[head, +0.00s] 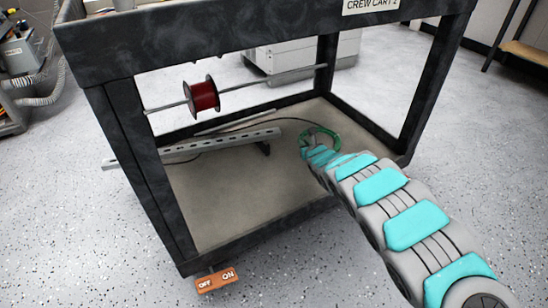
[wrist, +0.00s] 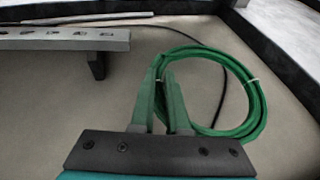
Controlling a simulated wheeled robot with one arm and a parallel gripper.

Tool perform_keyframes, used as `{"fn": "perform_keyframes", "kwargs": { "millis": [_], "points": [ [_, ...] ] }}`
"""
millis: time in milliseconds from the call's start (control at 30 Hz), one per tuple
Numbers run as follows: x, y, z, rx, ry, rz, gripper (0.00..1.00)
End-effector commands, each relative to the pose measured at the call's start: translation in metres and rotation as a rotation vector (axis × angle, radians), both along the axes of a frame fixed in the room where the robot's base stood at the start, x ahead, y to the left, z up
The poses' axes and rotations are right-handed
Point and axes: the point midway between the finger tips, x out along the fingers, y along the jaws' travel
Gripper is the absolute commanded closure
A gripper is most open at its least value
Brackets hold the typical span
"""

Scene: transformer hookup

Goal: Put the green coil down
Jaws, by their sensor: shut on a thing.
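The green coil (head: 325,136) is at the right rear of the cart's lower shelf (head: 225,205) in the head view. In the wrist view the coil (wrist: 258,100) is a loop of green cable with light ties, just beyond my gripper. My gripper (wrist: 168,75) has greenish fingers close together, shut on the near left part of the coil. The coil appears at or close above the shelf surface; whether it touches cannot be told. In the head view my arm hides most of the gripper.
A perforated metal rail (head: 215,146) lies across the shelf to the left, and shows in the wrist view (wrist: 60,39). A black cable (wrist: 215,62) runs behind the coil. A red spool (head: 202,96) hangs on a rod above. Cart posts (head: 412,90) bound the opening. The shelf's front is clear.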

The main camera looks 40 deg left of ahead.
Motion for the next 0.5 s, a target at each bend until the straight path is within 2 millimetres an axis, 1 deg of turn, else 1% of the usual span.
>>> {"fn": "perform_keyframes", "kwargs": {
  "millis": [33,100,233,367,500],
  "points": [
    [-0.005,0.013,-0.003,0.006,0.000,0.020,1.00],
    [-0.010,0.024,-0.006,0.004,-0.001,0.041,1.00],
    [-0.014,0.036,-0.007,0.006,-0.008,0.063,1.00],
    [-0.007,0.033,-0.010,0.004,-0.008,0.068,1.00],
    [0.011,0.021,-0.011,0.008,-0.008,0.063,1.00]
  ]
}}
